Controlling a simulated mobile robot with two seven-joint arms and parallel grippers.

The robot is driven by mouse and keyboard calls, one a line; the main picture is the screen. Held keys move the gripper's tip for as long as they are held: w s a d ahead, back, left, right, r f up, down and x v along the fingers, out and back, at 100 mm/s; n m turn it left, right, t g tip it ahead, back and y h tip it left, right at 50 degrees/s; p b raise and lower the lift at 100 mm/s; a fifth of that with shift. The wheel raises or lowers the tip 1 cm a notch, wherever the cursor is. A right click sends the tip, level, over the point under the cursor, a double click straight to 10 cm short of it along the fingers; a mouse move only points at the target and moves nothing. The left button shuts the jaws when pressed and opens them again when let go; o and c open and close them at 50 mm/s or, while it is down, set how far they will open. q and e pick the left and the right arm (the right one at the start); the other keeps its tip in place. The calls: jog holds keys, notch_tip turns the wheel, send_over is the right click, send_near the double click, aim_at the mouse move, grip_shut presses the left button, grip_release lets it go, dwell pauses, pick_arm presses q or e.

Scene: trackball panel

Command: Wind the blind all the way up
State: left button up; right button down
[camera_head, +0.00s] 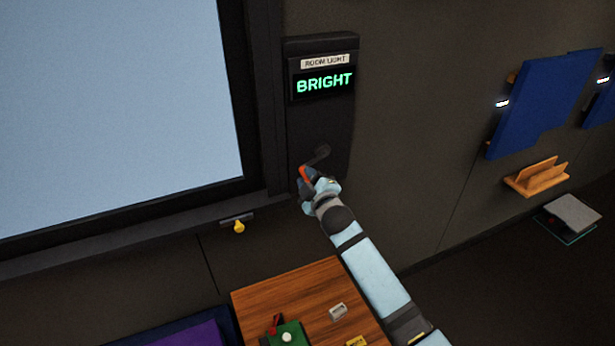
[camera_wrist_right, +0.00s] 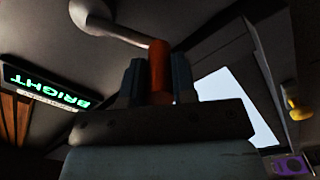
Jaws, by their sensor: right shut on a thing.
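A dark wall panel (camera_head: 320,120) beside the window carries a ROOM LIGHT label and a green display reading BRIGHT (camera_head: 324,83). A grey crank arm (camera_head: 319,156) with an orange-red handle (camera_head: 304,173) sits low on the panel. My right gripper (camera_head: 306,180) is shut on the orange handle. In the right wrist view the handle (camera_wrist_right: 159,70) stands between the two fingers, with the grey crank arm (camera_wrist_right: 110,28) running off to the upper left. The window (camera_head: 110,100) shows a plain pale-blue pane with no blind visible across it. My left gripper is out of view.
A yellow knob (camera_head: 239,227) sticks out under the window frame. A wooden table (camera_head: 300,290) below holds a green box with a white ball (camera_head: 287,337) and small items. Blue boards (camera_head: 540,105) and a wooden holder (camera_head: 538,177) are on the right wall.

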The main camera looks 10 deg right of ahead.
jog(key=shift+f, duration=0.15)
dwell(0.3)
jog(key=c, duration=0.9)
grip_release()
jog(key=s+d, duration=0.1)
jog(key=s, duration=0.3)
jog(key=s+d+b, duration=0.1)
jog(key=s, duration=0.4)
jog(key=s+b, duration=0.1)
jog(key=s, duration=0.3)
jog(key=shift+s+d, duration=0.3)
jog(key=shift+d, duration=0.1)
